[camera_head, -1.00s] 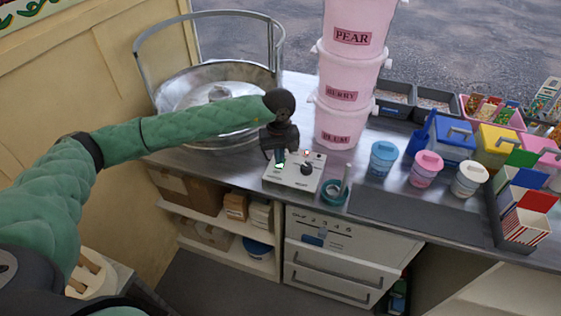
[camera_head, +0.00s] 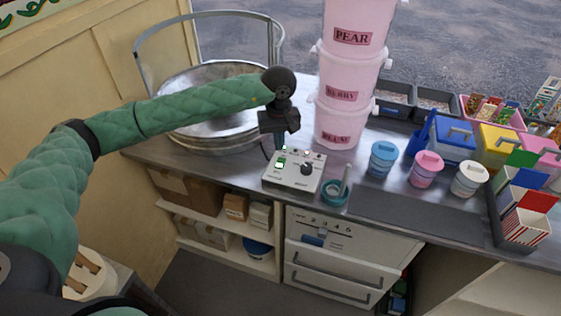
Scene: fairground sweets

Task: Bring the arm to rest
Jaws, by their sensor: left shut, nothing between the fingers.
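My left arm, in a green quilted sleeve, reaches from the left across the front of the metal bowl (camera_head: 215,140). My left gripper (camera_head: 281,145) points down above the back left part of the white control box (camera_head: 305,180) on the counter. Its fingers are together and hold nothing. The box has a dark knob, a lit green switch and small lights on top. The gripper appears slightly above the switch; any contact is hard to tell. My right gripper is not in view.
Stacked pink tubs (camera_head: 340,125) stand behind the box. A teal ring-shaped dish (camera_head: 335,193) sits right of it. Blue, pink and white cups (camera_head: 383,160) and a rack of striped cartons (camera_head: 525,225) stand further right. A dark mat (camera_head: 415,210) lies clear at the counter's front.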

